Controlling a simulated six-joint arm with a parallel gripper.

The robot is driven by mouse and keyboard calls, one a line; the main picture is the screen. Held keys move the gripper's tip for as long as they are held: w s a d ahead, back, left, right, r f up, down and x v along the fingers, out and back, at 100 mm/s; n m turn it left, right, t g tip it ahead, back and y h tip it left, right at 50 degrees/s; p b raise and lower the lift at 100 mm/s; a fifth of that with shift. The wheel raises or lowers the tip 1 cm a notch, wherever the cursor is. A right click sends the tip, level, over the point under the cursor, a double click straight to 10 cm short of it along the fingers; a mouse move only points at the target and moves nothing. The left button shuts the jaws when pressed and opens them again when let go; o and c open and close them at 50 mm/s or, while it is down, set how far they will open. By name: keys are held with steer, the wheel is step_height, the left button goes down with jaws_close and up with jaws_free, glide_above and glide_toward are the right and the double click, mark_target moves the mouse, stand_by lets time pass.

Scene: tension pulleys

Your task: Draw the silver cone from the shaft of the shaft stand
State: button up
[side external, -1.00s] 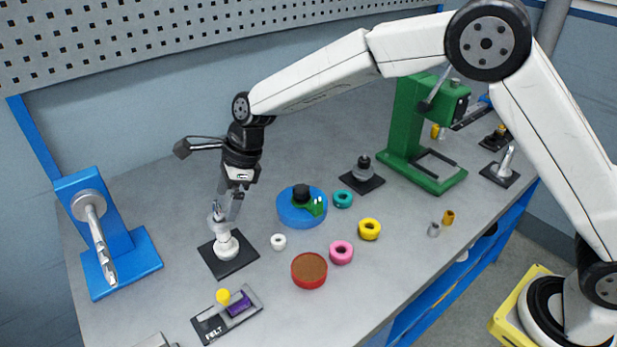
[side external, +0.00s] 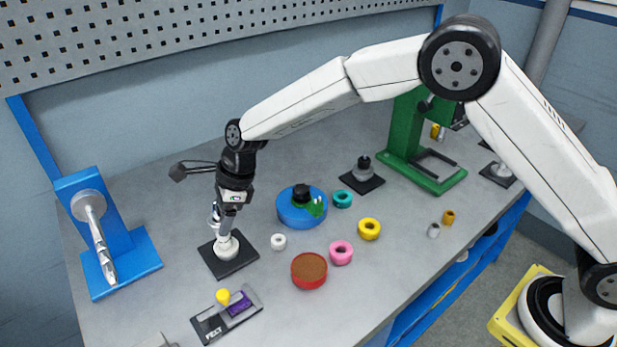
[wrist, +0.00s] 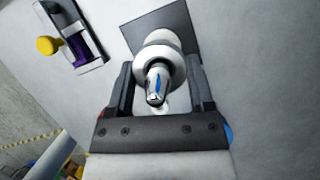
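The shaft stand (side external: 236,267) has a black square base plate at the left middle of the bench. Its shaft (wrist: 155,88) points up toward the wrist camera and ends in a shiny tip. The silver cone (wrist: 173,65) shows as a pale round rim around the shaft. My gripper (wrist: 160,70) points down over the stand, with one finger on each side of the cone. The fingers look spread, and I see no clear grip on the cone. In the side view my gripper (side external: 226,232) hides part of the shaft and cone.
A blue stand with a long spindle (side external: 95,235) is to the left. A felt tray with a yellow knob (side external: 223,296) is in front. A white ring (side external: 279,241), blue round box (side external: 302,212) and red tub (side external: 309,271) are close on the right. A green press (side external: 405,150) stands behind.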

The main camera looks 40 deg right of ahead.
steer(key=c, duration=0.4)
steer(key=shift+r, duration=1.9)
stand_by(1.4)
steer(key=shift+r, duration=1.65)
steer(key=shift+r, duration=0.2)
steer(key=shift+r, duration=0.75)
steer(key=shift+r, duration=0.1)
steer(key=shift+r, duration=1.9)
steer(key=shift+d, duration=0.1)
